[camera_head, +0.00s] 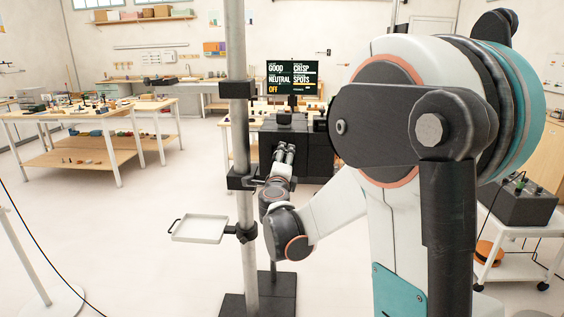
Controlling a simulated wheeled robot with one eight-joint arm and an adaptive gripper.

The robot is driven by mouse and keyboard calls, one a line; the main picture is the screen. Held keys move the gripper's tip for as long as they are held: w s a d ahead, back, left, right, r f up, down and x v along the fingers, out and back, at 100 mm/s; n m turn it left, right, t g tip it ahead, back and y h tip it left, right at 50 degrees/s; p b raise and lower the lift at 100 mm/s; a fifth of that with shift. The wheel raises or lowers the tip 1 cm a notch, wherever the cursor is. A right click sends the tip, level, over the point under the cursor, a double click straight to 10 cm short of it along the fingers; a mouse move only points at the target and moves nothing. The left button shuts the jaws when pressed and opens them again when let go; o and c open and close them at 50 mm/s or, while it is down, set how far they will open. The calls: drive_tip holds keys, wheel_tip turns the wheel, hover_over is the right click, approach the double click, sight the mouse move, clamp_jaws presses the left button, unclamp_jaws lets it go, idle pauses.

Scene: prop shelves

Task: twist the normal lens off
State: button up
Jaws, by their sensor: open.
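My gripper (287,148) is open, with its fingers pointing away from me at the near face of a black boxy device (312,150). The normal lens cannot be made out; the gripper and wrist cover the part of the device where the fingers are. I cannot tell whether the fingertips touch anything. A small dark screen (292,77) above the device reads GOOD, CRISP, NEUTRAL, SPOTS and OFF.
A grey vertical pole (240,130) stands just left of my gripper, with black clamps and a small white tray (204,229). A white trolley (520,226) with a dark box is at right. Cluttered workbenches (95,112) stand at left. The left floor is largely clear.

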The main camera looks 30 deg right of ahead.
drive_tip(key=v, duration=1.2)
drive_tip(key=s+a+f+n+g+y, duration=0.4)
drive_tip(key=s+a+n, duration=0.3)
drive_tip(key=s+n, duration=0.5)
drive_tip(key=s+a+f+n+g+y, duration=0.4)
drive_tip(key=s+a+n, duration=0.4)
drive_tip(key=s+n, duration=0.4)
drive_tip(key=f+n+y, duration=0.1)
drive_tip(key=n+y, duration=0.1)
drive_tip(key=n, duration=0.1)
drive_tip(key=shift+s+a+f+n, duration=0.2)
drive_tip(key=shift+s+f+n, duration=0.05)
drive_tip(key=shift+s+n, duration=0.15)
drive_tip(key=shift+c, duration=0.3)
